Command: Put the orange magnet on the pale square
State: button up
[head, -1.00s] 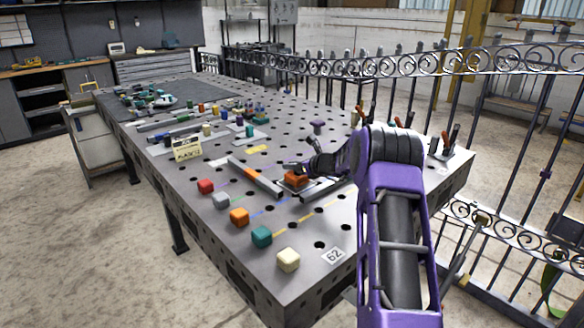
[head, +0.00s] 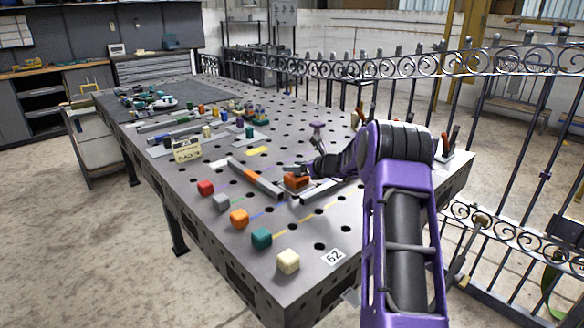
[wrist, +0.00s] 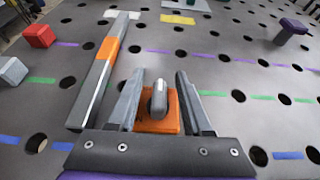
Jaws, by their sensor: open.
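The orange magnet (head: 297,181) appears to be the orange block standing on the steel table (head: 330,227) between grey bars. In the wrist view, this orange block (wrist: 146,125) has a grey rounded knob on top and sits between the two jaws. My gripper (wrist: 157,82) is open, one finger on either side of the block; contact cannot be made out. In the head view my gripper (head: 303,169) is low over the block and partly hides it. A pale patch (wrist: 187,4) shows at the wrist view's top edge; I cannot tell whether it is the pale square.
A grey bar with an orange band (wrist: 107,48) lies left of the gripper. Red (head: 205,187), grey (head: 221,202), orange (head: 239,218), teal (head: 261,238) and cream (head: 288,261) cubes line the near edge. A purple knob (wrist: 292,28) stands farther off. Painted dashes cross the holed tabletop.

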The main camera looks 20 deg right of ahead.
jog(key=v, duration=1)
jog(key=shift+s+d, duration=0.1)
jog(key=shift+s, duration=0.05)
